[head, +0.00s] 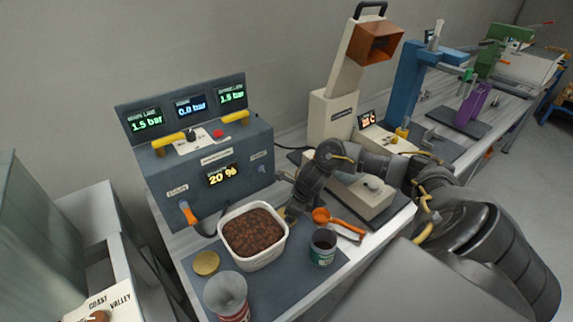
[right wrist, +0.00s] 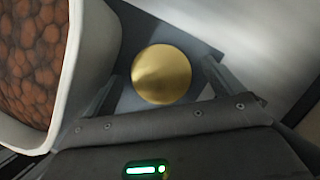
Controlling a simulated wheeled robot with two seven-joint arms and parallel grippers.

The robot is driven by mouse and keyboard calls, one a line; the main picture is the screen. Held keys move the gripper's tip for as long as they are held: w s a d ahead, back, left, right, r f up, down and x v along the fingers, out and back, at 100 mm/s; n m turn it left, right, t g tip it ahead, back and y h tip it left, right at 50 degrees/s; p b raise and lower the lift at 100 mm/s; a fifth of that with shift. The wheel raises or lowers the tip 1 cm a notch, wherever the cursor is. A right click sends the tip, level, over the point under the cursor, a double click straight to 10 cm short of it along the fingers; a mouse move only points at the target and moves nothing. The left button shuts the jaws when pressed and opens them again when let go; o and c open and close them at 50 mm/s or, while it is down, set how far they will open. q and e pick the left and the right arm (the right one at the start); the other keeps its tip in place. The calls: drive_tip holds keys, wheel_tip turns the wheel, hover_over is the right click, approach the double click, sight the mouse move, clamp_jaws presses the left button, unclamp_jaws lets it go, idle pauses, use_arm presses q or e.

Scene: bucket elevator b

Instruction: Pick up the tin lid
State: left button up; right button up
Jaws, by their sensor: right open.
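A round, smooth gold tin lid (right wrist: 161,74) lies flat on the dark mat in the right wrist view, beside the white tub. My right gripper (right wrist: 168,88) is open, with one finger on each side of the lid and no visible grip on it. In the head view the right gripper (head: 290,208) reaches down at the back right of the tub, and the lid under it is mostly hidden. Another round yellowish disc (head: 206,262) lies on the mat left of the tub. My left gripper is out of view.
The white tub (head: 258,263) of brown beans stands close beside the right gripper and also fills the left of the wrist view. A dark cup (head: 322,247), an orange scoop (head: 328,216) and an open tin (head: 227,295) stand or lie near. A panel box (head: 210,165) stands behind.

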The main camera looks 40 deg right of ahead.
drive_tip(key=c, duration=1)
